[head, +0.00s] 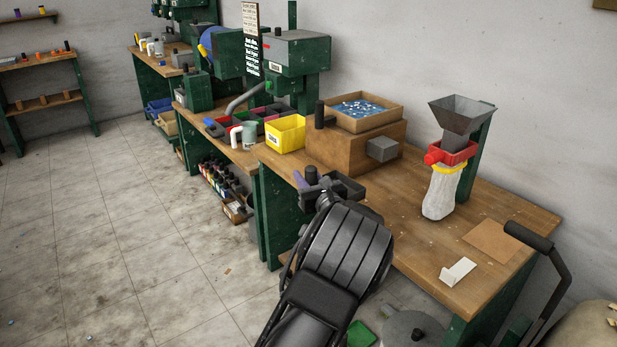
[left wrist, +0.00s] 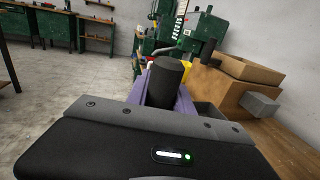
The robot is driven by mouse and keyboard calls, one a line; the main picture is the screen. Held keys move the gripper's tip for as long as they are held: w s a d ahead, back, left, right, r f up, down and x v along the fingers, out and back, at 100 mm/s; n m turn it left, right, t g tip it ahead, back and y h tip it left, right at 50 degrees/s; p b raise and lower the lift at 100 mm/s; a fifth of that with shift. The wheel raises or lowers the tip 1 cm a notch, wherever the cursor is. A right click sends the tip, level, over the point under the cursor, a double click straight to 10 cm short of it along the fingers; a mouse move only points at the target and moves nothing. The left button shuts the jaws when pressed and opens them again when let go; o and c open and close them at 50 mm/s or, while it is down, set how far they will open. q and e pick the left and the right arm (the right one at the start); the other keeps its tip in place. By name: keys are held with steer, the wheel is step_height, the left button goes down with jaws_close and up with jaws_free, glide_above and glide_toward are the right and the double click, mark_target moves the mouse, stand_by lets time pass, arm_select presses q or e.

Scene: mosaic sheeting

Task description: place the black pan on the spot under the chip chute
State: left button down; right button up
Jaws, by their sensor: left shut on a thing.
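The black pan (head: 347,188) is a shallow dark tray at the front edge of the wooden bench, in front of the wooden box (head: 340,150). The box's grey chute (head: 383,149) sticks out behind and right of the pan, higher up. My left gripper (head: 318,187) is shut on the pan at its left end, with a dark upright cylinder (left wrist: 165,82) between purple parts. The pan also shows partly in the left wrist view (left wrist: 208,110), left of and below the chute (left wrist: 259,106). Whether it touches the bench I cannot tell. No marked spot shows. My right gripper is out of view.
A yellow bin (head: 285,134) stands left of the box. A tray of blue chips (head: 362,108) tops the box. A hopper (head: 462,113) with a white bag (head: 441,193) stands to the right. A brown sheet (head: 497,241) and a white folded piece (head: 458,272) lie near the right end.

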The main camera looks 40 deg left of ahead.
arm_select(q)
steer(key=s+d+f+n+g+y, duration=0.1)
steer(key=s+d+f+n+g, duration=0.15)
steer(key=s+d+f, duration=0.8)
steer(key=s+d+f+m+t+h, duration=0.1)
steer(key=s+d+f+m+t, duration=0.1)
steer(key=d, duration=0.8)
steer(key=s+d+f+m+t+h, duration=0.1)
steer(key=s+d, duration=0.3)
steer(key=d, duration=0.7)
steer(key=shift+f+m+t, duration=0.55)
steer(key=shift+f+t, duration=0.1)
steer(key=shift+t, duration=0.1)
